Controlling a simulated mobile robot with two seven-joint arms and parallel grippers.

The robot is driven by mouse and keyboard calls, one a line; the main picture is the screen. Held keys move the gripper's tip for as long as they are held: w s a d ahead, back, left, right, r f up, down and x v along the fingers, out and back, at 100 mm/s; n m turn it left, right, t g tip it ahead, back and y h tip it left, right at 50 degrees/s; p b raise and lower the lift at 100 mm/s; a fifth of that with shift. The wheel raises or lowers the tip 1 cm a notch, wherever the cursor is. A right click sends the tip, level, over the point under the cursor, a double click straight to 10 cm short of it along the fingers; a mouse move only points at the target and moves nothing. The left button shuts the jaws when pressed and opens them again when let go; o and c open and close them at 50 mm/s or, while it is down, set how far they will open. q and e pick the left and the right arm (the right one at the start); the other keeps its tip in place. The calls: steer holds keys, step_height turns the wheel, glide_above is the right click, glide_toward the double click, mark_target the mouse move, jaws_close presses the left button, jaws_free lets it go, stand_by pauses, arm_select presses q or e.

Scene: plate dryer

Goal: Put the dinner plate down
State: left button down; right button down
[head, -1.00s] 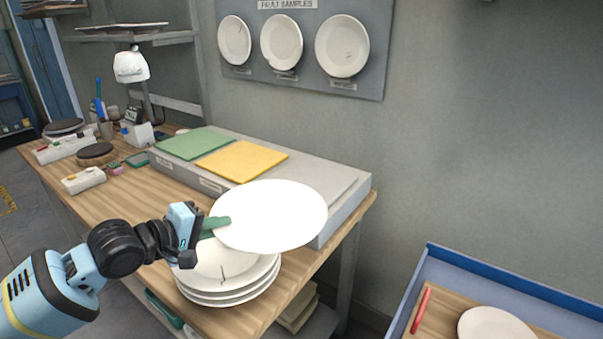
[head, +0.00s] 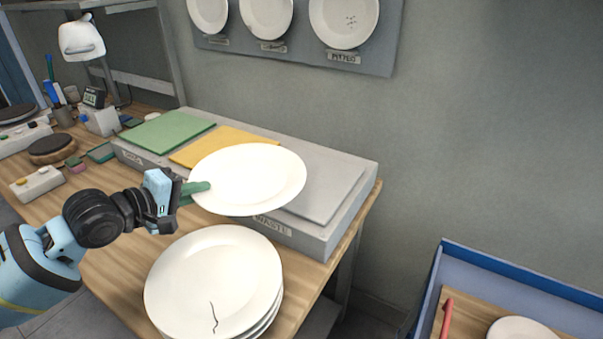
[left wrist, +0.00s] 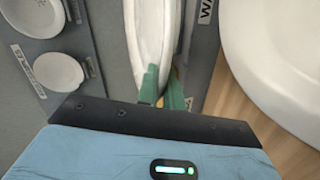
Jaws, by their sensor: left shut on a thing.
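A white dinner plate (head: 250,178) is held by its left edge in my left gripper (head: 196,189), whose green fingers are shut on the rim. The plate is in the air, tilted, in front of the long grey box and overlapping its yellow and grey pads in the head view. In the left wrist view the held plate (left wrist: 150,40) shows nearly edge-on between the green fingers (left wrist: 162,88). A stack of several white plates (head: 215,275) sits on the wooden bench below; the top one has a dark crack. My right gripper is not in view.
The grey box (head: 320,240) carries a green pad (head: 166,132), a yellow pad (head: 215,146) and a grey pad (head: 328,190); its near label reads WASTE. A blue-walled tray (head: 520,275) at right holds a plate (head: 522,329). Sample plates (head: 343,20) hang on the wall.

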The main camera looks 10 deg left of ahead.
mark_target(260, 168)
arm_select(q)
steer(key=shift+d+r, duration=0.2)
steer(key=w+d, duration=0.3)
steer(key=w, duration=0.1)
steer(key=w+d+f, duration=0.1)
steer(key=w+d, duration=0.5)
steer(key=w, duration=0.1)
steer(key=shift+w+d+f, duration=0.1)
steer(key=shift+w+f, duration=0.1)
steer(key=shift+w, duration=0.15)
steer(key=shift+d, duration=0.1)
steer(key=f, duration=0.2)
steer(key=shift+w+d+f, duration=0.2)
steer(key=shift+w+f, duration=0.1)
steer(key=shift+f, duration=0.45)
steer(key=shift+f, duration=0.15)
steer(key=c, duration=1.9)
jaws_free()
steer(key=shift+f, duration=0.2)
steer(key=shift+o, duration=0.4)
steer(key=shift+r, duration=0.1)
